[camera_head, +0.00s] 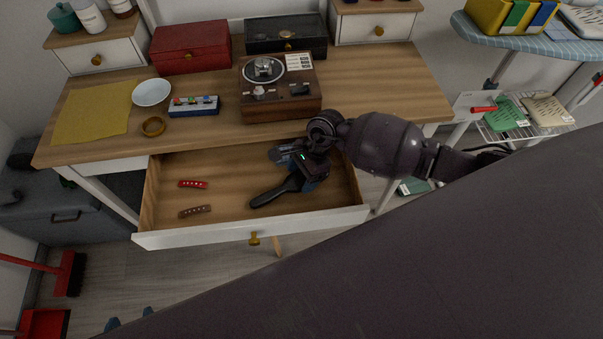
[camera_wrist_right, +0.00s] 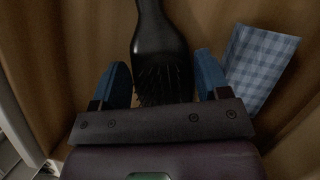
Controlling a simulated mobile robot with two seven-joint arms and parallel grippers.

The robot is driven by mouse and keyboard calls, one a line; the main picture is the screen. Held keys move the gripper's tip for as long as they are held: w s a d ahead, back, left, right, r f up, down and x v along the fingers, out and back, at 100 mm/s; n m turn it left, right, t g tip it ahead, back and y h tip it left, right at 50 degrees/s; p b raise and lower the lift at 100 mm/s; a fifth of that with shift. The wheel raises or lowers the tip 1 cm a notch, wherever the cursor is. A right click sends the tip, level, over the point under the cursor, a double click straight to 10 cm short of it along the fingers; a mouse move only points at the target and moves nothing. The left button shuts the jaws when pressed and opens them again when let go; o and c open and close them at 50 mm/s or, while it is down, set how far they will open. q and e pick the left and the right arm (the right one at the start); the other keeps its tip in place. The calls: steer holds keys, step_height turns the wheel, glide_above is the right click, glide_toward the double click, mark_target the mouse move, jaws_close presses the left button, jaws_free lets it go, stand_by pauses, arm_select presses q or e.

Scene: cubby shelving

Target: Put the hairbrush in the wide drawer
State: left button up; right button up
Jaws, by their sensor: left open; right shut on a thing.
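The black hairbrush (camera_head: 278,192) is inside the open wide drawer (camera_head: 225,218), its handle pointing to the drawer's front left. My right gripper (camera_head: 300,170) reaches down into the drawer's right part. In the right wrist view its blue fingers (camera_wrist_right: 162,85) stand on both sides of the bristled head of the hairbrush (camera_wrist_right: 160,40), shut on it. I cannot tell whether the brush touches the drawer floor. My left gripper (camera_head: 130,318) shows only as two separated blue fingertips at the lower left, open and outside the drawer.
The drawer also holds a red barrette (camera_head: 193,184), a brown barrette (camera_head: 195,210) and a blue checkered item (camera_wrist_right: 262,68). The desk (camera_head: 385,85) above carries a wooden record player (camera_head: 280,95), a bowl (camera_head: 151,92) and boxes.

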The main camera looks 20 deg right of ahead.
steer(key=shift+f, duration=0.15)
steer(key=o, duration=1)
arm_select(q)
steer(key=shift+f, duration=0.1)
arm_select(e)
steer(key=shift+r, duration=0.2)
steer(key=p+v, duration=0.1)
steer(key=v, duration=1)
steer(key=shift+w+r+p, duration=0.1)
steer(key=shift+r+p, duration=0.1)
steer(key=shift+p, duration=0.15)
arm_select(q)
steer(key=shift+s+a+r, duration=0.1)
steer(key=shift+s+r, duration=0.1)
steer(key=shift+r, duration=0.35)
arm_select(e)
steer(key=shift+d+r, duration=0.15)
steer(key=shift+r, duration=0.1)
arm_select(q)
steer(key=shift+w+r, duration=0.1)
steer(key=shift+r, duration=0.05)
